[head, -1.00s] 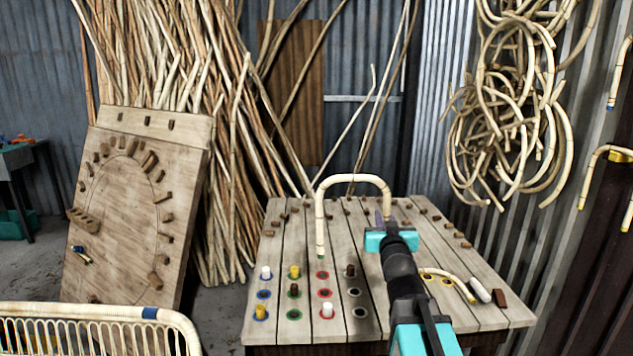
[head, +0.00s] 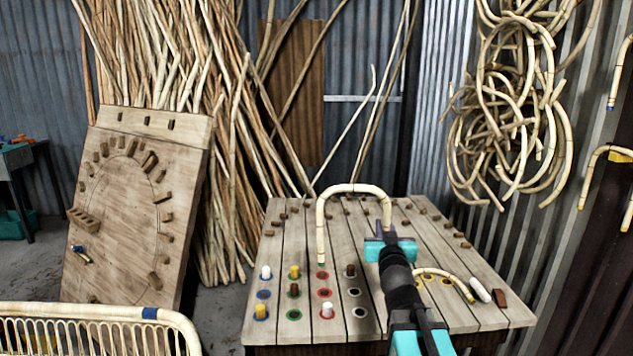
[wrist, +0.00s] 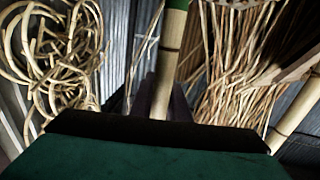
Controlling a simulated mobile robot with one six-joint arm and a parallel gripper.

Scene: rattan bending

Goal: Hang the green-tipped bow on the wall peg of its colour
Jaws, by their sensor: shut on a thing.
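A pale rattan bow (head: 355,188), an upside-down U, stands up over the bench, held at its right leg by my gripper (head: 386,232). In the wrist view my gripper (wrist: 160,98) is shut on a bow leg (wrist: 170,60) with a green band (wrist: 178,4) at the top. On the right wall, a bow (head: 602,152) hangs by a yellow peg (head: 620,156). I cannot make out a green wall peg.
The slatted bench (head: 290,240) bears coloured rings, short pegs and a second curved rattan piece (head: 445,275) at right. A pegged board (head: 130,210) leans at left. A rattan coil bundle (head: 510,110) hangs between bench and right wall.

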